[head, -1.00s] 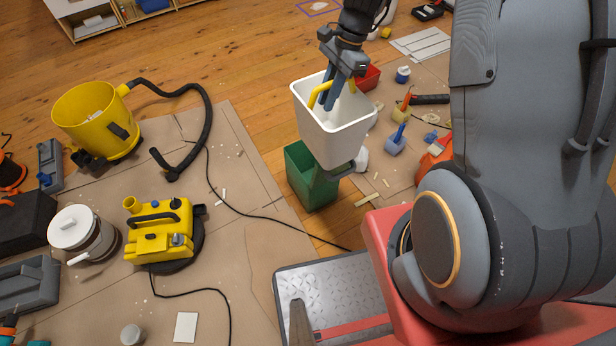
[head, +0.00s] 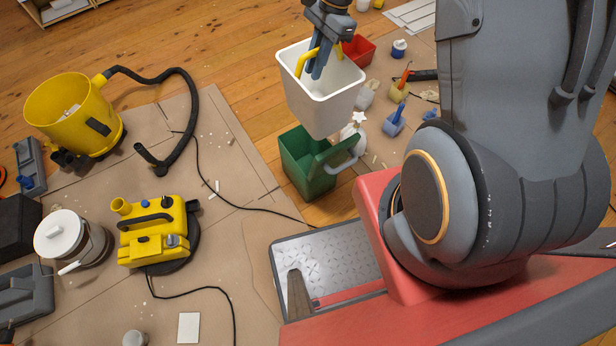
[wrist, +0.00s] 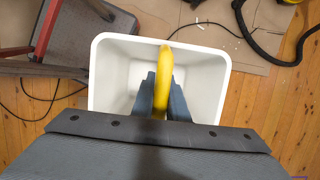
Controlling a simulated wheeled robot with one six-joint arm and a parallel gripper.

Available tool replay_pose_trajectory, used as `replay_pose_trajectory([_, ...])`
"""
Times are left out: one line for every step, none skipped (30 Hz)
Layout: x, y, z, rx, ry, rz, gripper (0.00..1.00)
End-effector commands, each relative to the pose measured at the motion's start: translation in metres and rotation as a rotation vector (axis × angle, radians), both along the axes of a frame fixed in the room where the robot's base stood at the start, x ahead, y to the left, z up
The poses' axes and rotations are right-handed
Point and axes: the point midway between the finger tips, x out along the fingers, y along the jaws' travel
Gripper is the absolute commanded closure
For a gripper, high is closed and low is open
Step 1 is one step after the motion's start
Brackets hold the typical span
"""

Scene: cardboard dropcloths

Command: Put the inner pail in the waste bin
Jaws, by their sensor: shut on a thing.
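The inner pail is a white square tub (head: 315,98) with a yellow handle (head: 306,62). It hangs upright in the air. My gripper (head: 318,68) is shut on the yellow handle, with its fingers reaching into the pail's open top. The wrist view shows the pail's empty white inside (wrist: 205,75) and the gripper's fingers (wrist: 160,95) on either side of the handle. The waste bin (head: 305,178) is a green open box with a grey handle, on the floor. In the head view the pail covers part of the bin's opening. The pail appears above the bin, apart from it.
A yellow tub with a black hose (head: 72,112), a yellow machine (head: 155,235) and a white-lidded pot (head: 65,238) stand on the cardboard to the left. A white bottle (head: 352,135) stands close by the bin's right side. A red container (head: 358,50) is behind the pail.

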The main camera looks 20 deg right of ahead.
Motion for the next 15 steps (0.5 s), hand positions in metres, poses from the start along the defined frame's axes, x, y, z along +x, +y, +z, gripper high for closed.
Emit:
replay_pose_trajectory([0.002, 0.000, -0.007, 0.000, 0.000, 0.000, 1.00])
replay_pose_trajectory([0.003, 0.000, -0.010, 0.000, 0.000, 0.000, 1.00])
replay_pose_trajectory([0.004, 0.000, -0.013, 0.000, 0.000, 0.000, 1.00])
replay_pose_trajectory([0.004, 0.000, -0.015, 0.000, 0.000, 0.000, 1.00])
replay_pose_trajectory([0.005, 0.000, -0.018, 0.000, 0.000, 0.000, 1.00])
replay_pose_trajectory([0.006, 0.000, -0.023, 0.000, 0.000, 0.000, 1.00])
replay_pose_trajectory([0.007, 0.000, -0.026, 0.000, 0.000, 0.000, 1.00])
replay_pose_trajectory([0.008, 0.000, -0.029, 0.000, 0.000, 0.000, 1.00])
replay_pose_trajectory([0.009, 0.000, -0.033, 0.000, 0.000, 0.000, 1.00])
replay_pose_trajectory([0.011, 0.000, -0.039, 0.000, 0.000, 0.000, 1.00])
replay_pose_trajectory([0.012, 0.000, -0.043, 0.000, 0.000, 0.000, 1.00])
replay_pose_trajectory([0.014, 0.000, -0.049, 0.000, 0.000, 0.000, 1.00])
replay_pose_trajectory([0.015, 0.000, -0.055, 0.000, 0.000, 0.000, 1.00])
replay_pose_trajectory([0.017, 0.000, -0.061, 0.000, 0.000, 0.000, 1.00])
replay_pose_trajectory([0.019, 0.000, -0.069, 0.000, 0.000, 0.000, 1.00])
